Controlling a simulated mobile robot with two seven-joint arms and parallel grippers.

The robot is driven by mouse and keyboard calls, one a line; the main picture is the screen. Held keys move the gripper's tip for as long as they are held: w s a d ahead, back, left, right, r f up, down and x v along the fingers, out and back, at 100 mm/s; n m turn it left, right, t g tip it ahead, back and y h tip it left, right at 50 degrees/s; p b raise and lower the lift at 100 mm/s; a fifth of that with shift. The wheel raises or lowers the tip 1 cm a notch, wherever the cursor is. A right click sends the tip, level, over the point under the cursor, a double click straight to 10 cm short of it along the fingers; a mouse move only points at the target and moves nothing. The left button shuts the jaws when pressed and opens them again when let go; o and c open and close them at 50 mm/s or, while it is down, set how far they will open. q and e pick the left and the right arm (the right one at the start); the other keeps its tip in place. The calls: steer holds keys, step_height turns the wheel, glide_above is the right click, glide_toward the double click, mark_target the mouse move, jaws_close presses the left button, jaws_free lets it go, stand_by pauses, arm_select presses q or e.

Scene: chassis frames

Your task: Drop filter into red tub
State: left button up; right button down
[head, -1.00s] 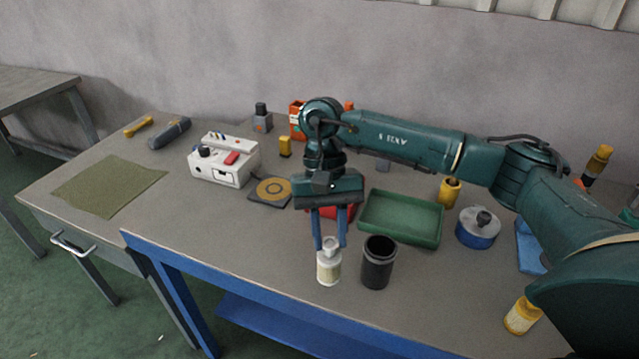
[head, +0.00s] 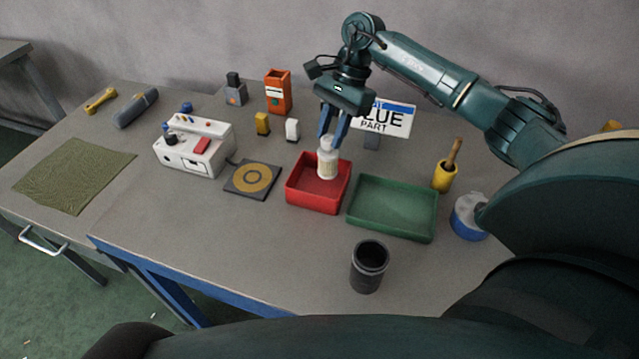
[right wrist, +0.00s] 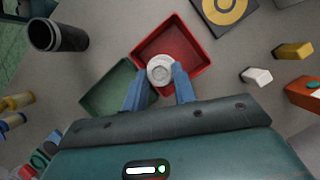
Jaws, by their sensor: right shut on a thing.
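The filter (head: 328,162) is a small white cylinder with a cream band and a narrower top. My right gripper (head: 333,138) is shut on its top and holds it upright over the red tub (head: 312,200). In the right wrist view the filter (right wrist: 160,70) sits between the blue fingertips (right wrist: 160,80), over the near part of the open red tub (right wrist: 174,42). The tub's visible floor is bare. I cannot tell exactly how far the filter's lower end is above the floor. My left gripper is not in view.
A green tray (head: 393,208) adjoins the red tub on the right. A black open cup (head: 368,268) stands in front. A flat pad with a yellow ring (head: 252,180) and a white control box (head: 194,150) lie to the left. A sign (head: 385,118) stands behind.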

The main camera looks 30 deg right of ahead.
steer(key=shift+f+b, duration=0.55)
steer(key=shift+f, duration=1.2)
steer(key=c, duration=1)
jaws_free()
steer(key=shift+c, duration=0.2)
steer(key=shift+d+r, duration=0.1)
steer(key=shift+r, duration=0.05)
steer(key=b+v, duration=0.2)
steer(key=v, duration=1.1)
